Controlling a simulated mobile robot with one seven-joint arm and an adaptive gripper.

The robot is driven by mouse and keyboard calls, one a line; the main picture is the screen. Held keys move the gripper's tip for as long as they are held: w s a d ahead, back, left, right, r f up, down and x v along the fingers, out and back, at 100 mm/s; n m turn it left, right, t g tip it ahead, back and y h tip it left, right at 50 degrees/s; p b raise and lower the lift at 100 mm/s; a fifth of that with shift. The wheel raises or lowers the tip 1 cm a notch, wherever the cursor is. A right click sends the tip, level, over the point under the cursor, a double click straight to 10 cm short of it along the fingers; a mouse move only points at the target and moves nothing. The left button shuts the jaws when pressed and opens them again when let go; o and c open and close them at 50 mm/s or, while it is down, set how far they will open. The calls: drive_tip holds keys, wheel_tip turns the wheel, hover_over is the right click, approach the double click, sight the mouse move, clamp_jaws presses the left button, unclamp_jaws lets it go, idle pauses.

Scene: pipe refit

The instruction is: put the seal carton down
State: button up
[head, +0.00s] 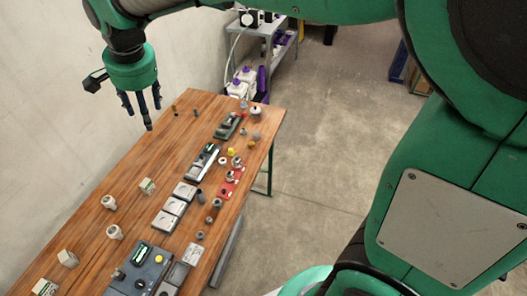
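My gripper (142,112) hangs from the green wrist above the far left part of the wooden table, pointing down. Its dark fingers are spread and I see nothing between them. Small pale box-like items stand on the table: one near the middle (147,186), one near the front left (68,258) and one at the bottom left edge (44,288). They are too small to tell which, if any, is the seal carton. All are apart from my gripper.
The wooden table (120,165) runs along a white wall. Grey fixtures (174,207), a dark panel unit (140,268) and a red mat (229,184) with small fittings line its right side. A grey shelf cart (266,30) stands behind. Its left middle has bare wood.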

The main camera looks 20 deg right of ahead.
drive_tip(key=s+d+r+n+t, duration=0.1)
drive_tip(key=s+d+r+n, duration=0.2)
drive_tip(key=s+d, duration=1.05)
drive_tip(key=s+d+f+n+t+h, duration=0.1)
drive_tip(key=s+d+f, duration=0.3)
drive_tip(key=s+d, duration=0.7)
drive_tip(key=s+n, duration=0.1)
drive_tip(key=s, duration=0.2)
drive_tip(key=shift+s+d+f+n+t, duration=0.2)
drive_tip(key=shift+s+f+n+t, duration=0.1)
drive_tip(key=shift+n, duration=0.1)
wheel_tip(320, 180, down, 4)
drive_tip(key=b, duration=0.4)
drive_tip(key=shift+f, duration=0.15)
drive_tip(key=shift+o, duration=0.5)
drive_tip(key=shift+o, duration=0.8)
